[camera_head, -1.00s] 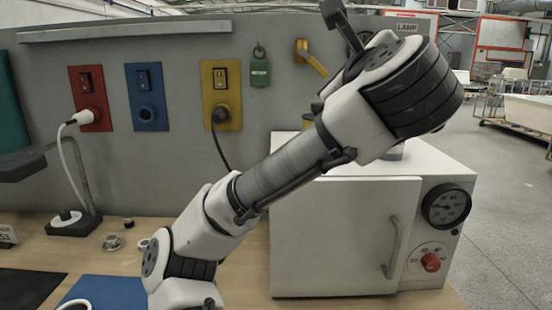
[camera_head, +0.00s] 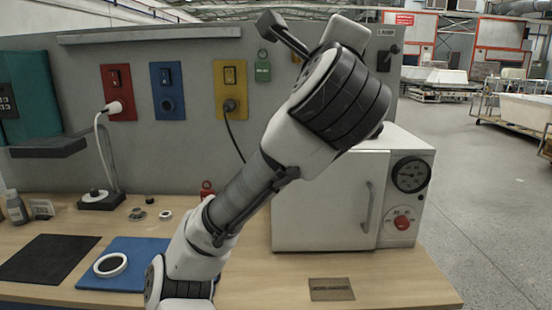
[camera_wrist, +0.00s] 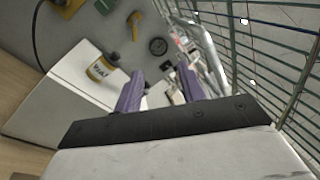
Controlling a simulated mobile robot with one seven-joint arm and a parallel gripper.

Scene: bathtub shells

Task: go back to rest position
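My gripper (camera_wrist: 159,90) shows in the wrist view as two purple fingers standing apart, with nothing between them. In the head view my arm rises from the bottom middle toward the upper right, in front of the wall panel and the white oven (camera_head: 318,220). My gripper's fingers cannot be clearly made out in that view. In the wrist view the oven (camera_wrist: 62,100) lies at the left, with a yellow labelled jar (camera_wrist: 102,70) on its top, apart from the fingers.
A blue mat (camera_head: 125,283) bearing a white ring (camera_head: 110,265) and a dark mat (camera_head: 48,258) lie on the bench. A brown plate (camera_head: 331,289) is near its front. Green wire mesh (camera_wrist: 262,70) runs close at right in the wrist view. Open floor (camera_head: 475,220) lies right.

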